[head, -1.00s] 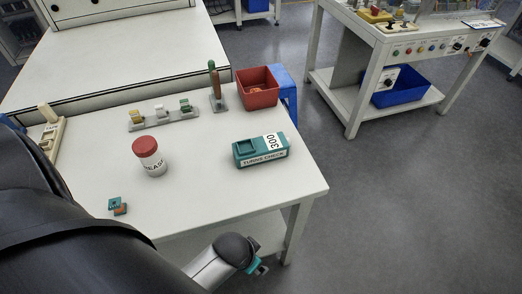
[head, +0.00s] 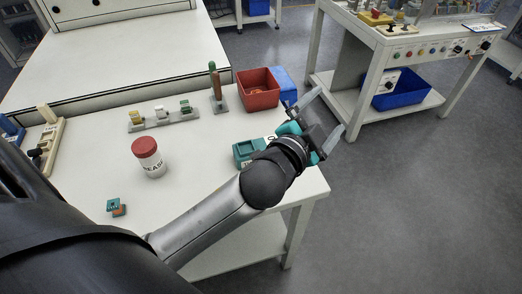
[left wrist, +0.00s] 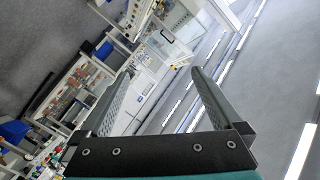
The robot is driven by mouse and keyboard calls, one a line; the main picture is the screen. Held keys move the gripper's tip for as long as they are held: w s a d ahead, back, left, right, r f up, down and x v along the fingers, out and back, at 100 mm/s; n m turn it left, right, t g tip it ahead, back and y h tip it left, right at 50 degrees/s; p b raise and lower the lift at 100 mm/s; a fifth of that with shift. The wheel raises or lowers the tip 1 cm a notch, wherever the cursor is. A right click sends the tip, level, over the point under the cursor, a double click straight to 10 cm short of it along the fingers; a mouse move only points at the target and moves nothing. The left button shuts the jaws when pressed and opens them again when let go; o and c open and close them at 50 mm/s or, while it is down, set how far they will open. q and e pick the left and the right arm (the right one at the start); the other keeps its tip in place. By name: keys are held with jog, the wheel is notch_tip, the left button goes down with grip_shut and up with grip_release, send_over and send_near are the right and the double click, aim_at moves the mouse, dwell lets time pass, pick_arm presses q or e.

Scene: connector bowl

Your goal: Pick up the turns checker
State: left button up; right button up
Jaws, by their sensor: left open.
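The turns checker (head: 244,151) is a teal box on the right part of the white table in the head view. That view shows the room and not the checker. My right gripper is not in view.
On the white table (head: 200,190) stand a red-lidded grease jar (head: 149,158), a red bin (head: 258,90), a grey rack of small parts (head: 163,118) and an upright tool on a stand (head: 216,90). Small teal and orange pieces (head: 115,206) lie at front left. A blue bin (head: 285,84) adjoins the red one.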

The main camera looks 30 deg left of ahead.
pick_arm(q)
jog(key=w+d+r+m+t+h, duration=0.2)
jog(key=d+r+m+t+h, duration=0.1)
jog(key=d+r+m+h, duration=0.4)
jog(key=s+d+r+m+g+h, duration=0.1)
jog(key=d+r+m+g+h, duration=0.35)
jog(key=m+h, duration=0.4)
jog(key=m+g+y, duration=1.6)
jog(key=m+y, duration=0.1)
jog(key=m, duration=0.2)
send_over(261, 145)
notch_tip(261, 145, down, 15)
jog(key=shift+t, duration=0.25)
jog(key=f, duration=0.3)
jog(key=f+b, duration=0.1)
jog(key=f, duration=0.5)
jog(key=shift+s+d, duration=0.15)
jog(key=shift+s, duration=0.15)
jog(key=shift+w+f+b, duration=0.2)
jog(key=shift+f+b, duration=0.6)
jog(key=shift+f, duration=2.35)
